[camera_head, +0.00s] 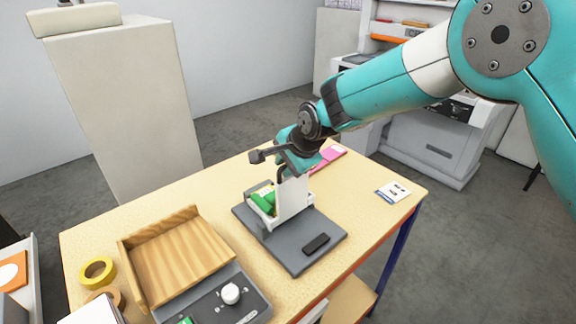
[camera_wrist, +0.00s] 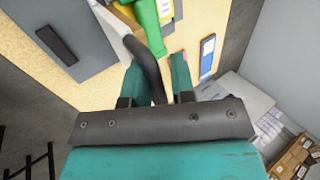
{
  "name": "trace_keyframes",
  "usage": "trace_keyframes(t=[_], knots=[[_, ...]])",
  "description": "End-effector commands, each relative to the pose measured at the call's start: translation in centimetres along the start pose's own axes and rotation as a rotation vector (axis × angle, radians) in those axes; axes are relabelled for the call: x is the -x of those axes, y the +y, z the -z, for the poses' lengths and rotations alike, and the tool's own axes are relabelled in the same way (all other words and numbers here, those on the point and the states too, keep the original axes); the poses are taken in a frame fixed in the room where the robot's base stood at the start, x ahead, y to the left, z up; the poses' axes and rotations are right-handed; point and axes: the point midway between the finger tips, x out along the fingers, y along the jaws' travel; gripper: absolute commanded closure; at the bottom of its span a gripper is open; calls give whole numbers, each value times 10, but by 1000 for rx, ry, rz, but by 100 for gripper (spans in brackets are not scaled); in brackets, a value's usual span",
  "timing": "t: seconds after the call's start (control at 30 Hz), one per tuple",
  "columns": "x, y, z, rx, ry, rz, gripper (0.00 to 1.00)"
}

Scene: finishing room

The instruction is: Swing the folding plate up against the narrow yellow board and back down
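The folding plate (camera_head: 293,197) is white and stands roughly upright on a dark grey base (camera_head: 288,252) on the table. Green parts (camera_head: 263,203) sit to its left, with a bit of the yellow board (camera_head: 265,188) showing behind them. The rest of the board is hidden. My gripper (camera_head: 294,172) is at the plate's top edge. In the wrist view its teal fingers (camera_wrist: 162,82) are apart, with a dark curved bar (camera_wrist: 148,62) between them, nearer the left finger. Contact with the bar is unclear. The white plate's edge (camera_wrist: 112,32) shows beyond.
A wooden tray (camera_head: 180,262), yellow tape roll (camera_head: 97,271) and grey panel with a white knob (camera_head: 231,293) lie at the table's left front. A pink item (camera_head: 328,157) lies behind the base, and a white card (camera_head: 393,192) at right. The table's back left is clear.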

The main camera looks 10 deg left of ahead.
Motion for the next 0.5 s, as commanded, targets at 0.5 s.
trace_keyframes(t=[0.5], knots=[[11,4,-9,9,-18,-11,62]])
